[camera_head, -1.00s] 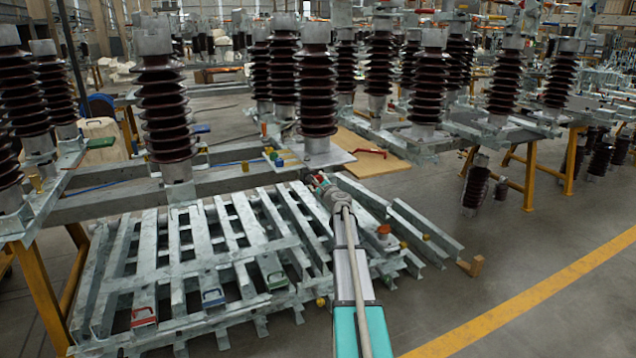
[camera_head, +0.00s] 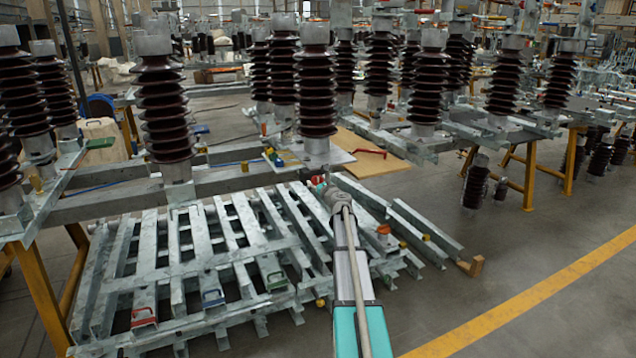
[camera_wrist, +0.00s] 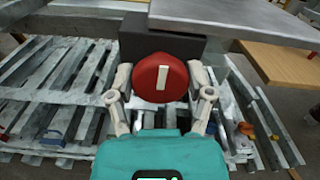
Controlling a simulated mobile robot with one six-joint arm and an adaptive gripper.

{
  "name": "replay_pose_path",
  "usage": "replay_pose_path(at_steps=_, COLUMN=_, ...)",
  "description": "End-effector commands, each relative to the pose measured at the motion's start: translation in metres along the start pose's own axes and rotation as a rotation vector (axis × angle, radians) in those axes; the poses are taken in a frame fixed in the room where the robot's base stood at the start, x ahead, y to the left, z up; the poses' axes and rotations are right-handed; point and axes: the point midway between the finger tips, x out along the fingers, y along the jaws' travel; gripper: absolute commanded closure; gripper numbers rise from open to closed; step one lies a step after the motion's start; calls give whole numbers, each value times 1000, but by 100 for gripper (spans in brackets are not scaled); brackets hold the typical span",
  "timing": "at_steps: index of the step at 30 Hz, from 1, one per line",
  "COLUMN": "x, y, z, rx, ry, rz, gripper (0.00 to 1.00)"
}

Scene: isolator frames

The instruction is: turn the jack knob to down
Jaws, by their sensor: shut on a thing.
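The jack knob (camera_wrist: 146,76) is a round red knob with a white bar mark on its face. In the wrist view it sits in front of a dark block (camera_wrist: 190,48), and the white bar stands nearly upright. My gripper (camera_wrist: 161,80) has one finger on each side of the knob and is shut on it. In the head view the knob (camera_head: 318,179) is a small red spot at the tip of my gripper (camera_head: 322,186), below the plate under a brown insulator. The fingers hide most of it there.
A grey metal plate (camera_wrist: 230,17) lies just above the knob. Galvanized steel rails (camera_head: 180,250) are stacked below and to the left. Brown ribbed insulators (camera_head: 316,95) stand on frames behind. A wooden board (camera_head: 375,160) lies to the right. The floor at right is open.

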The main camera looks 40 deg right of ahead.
Motion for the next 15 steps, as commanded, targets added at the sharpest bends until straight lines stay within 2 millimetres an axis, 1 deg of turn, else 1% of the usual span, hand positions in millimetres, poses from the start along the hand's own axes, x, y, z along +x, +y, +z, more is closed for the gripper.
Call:
replay_pose_path(at_steps=12, x=1, y=-1, z=0, rx=11, ry=0, rz=-2, gripper=81)
replay_pose_path(at_steps=13, x=1, y=-1, z=0, rx=11, ry=0, rz=-2, gripper=28)
replay_pose_path(at_steps=15, x=1, y=-1, z=0, rx=10, ry=0, rz=-2, gripper=15)
